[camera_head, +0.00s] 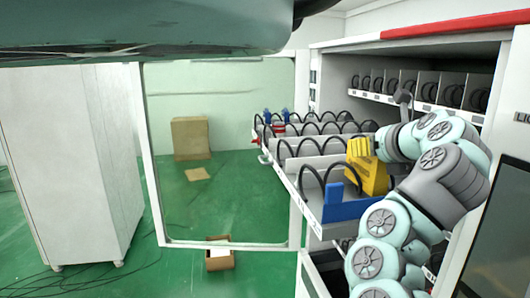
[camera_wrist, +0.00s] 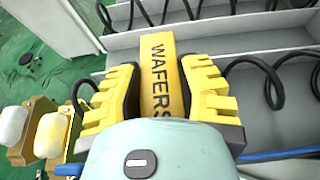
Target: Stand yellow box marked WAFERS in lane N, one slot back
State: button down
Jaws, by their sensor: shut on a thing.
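The yellow box marked WAFERS (camera_wrist: 160,82) is between the yellow-and-grey fingers of my gripper (camera_wrist: 160,68), with its lettering facing the wrist camera. My gripper is shut on it. In the head view my gripper (camera_head: 368,168) is over the front right part of the pulled-out shelf (camera_head: 308,205); the box is hard to tell from the yellow fingers there. The shelf has several lanes with grey dividers and black spiral coils. I cannot read any lane letter, and cannot tell if the box touches the lane floor.
Small blue and red items (camera_head: 280,118) stand at the far left end. The vending machine's upper shelf (camera_head: 420,103) is behind. An open glass door (camera_head: 150,160) stands left. Cartons (camera_head: 191,138) lie beyond.

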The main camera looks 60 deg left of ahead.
aim_at(368, 161)
jog(key=shift+f+p, duration=0.95)
jog(key=shift+f, duration=0.55)
jog(key=shift+f, duration=0.15)
jog(key=c, duration=0.7)
grip_release()
